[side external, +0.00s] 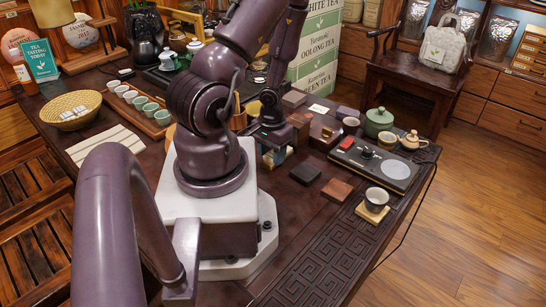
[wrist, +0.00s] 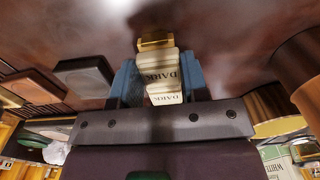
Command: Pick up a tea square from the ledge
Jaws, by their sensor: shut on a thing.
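My gripper (side external: 272,155) is low over the dark table, just right of my arm's base in the side view. In the wrist view its blue fingers (wrist: 158,85) are closed on a pale wrapped block (wrist: 163,78) printed "DARK". The fingers cover its sides, and I cannot tell whether it touches the surface below. A dark square (side external: 305,173) and a reddish-brown square (side external: 337,190) lie flat on the table to the right. I cannot make out the ledge clearly.
A dark cup (side external: 376,199) sits near the table edge. Small boxes (side external: 324,132) stand close behind the gripper.

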